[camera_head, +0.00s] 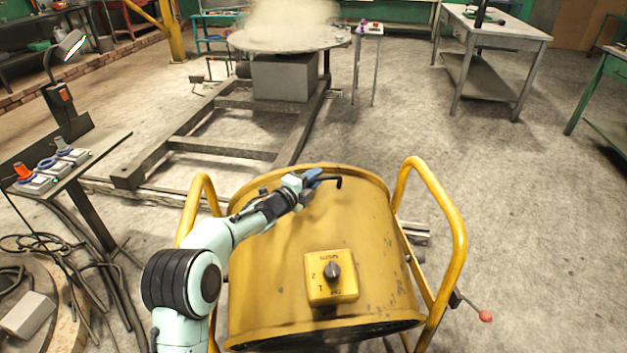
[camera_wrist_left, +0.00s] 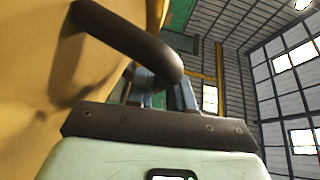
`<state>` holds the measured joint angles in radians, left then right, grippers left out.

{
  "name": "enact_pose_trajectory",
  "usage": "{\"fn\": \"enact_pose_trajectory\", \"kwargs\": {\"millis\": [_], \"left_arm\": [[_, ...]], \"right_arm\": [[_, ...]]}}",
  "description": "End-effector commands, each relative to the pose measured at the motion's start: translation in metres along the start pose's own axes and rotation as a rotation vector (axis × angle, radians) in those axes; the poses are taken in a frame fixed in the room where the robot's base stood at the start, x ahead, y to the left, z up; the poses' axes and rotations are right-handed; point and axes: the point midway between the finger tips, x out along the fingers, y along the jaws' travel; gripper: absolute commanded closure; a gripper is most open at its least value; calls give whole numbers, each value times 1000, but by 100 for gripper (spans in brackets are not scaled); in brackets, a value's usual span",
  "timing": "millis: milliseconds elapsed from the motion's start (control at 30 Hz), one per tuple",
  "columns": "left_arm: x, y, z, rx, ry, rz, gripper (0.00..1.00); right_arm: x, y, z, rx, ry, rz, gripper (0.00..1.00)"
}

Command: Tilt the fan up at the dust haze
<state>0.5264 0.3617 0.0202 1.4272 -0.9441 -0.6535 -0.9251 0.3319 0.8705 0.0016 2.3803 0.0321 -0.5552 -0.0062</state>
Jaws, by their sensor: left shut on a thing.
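The fan (camera_head: 330,225) is a large worn yellow drum between two yellow tube side frames (camera_head: 458,225). A yellow box with a black knob (camera_head: 332,272) sits on its near side. The pale dust haze (camera_head: 290,22) hangs over a round table at the back. My left gripper (camera_head: 314,180) is at the top of the drum, shut on the dark bent handle (camera_head: 334,178). In the left wrist view the handle (camera_wrist_left: 130,40) curves from the yellow drum to between my fingers (camera_wrist_left: 160,92); the exact contact is partly hidden. My right gripper is out of view.
A lever with a red knob (camera_head: 485,316) sticks out at the fan's lower right. A stand with small switch boxes (camera_head: 62,158) and loose cables are at the left. A dark floor frame (camera_head: 225,150) lies beyond the fan.

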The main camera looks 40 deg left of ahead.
Motion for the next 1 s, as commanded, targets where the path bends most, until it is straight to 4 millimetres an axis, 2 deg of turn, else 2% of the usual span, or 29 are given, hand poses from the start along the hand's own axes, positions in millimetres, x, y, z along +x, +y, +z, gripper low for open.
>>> {"fn": "enact_pose_trajectory", "kwargs": {"millis": [433,467,500,833,1000], "left_arm": [[0,-1,0,0,-1,0,100],[0,-1,0,0,-1,-1,75],[0,-1,0,0,-1,-1,73],[-3,-2,0,0,-1,-1,73],[-23,-2,1,-1,-2,0,73]], "right_arm": [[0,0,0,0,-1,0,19],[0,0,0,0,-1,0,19],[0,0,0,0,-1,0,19],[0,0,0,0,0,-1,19],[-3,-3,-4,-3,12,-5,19]]}}
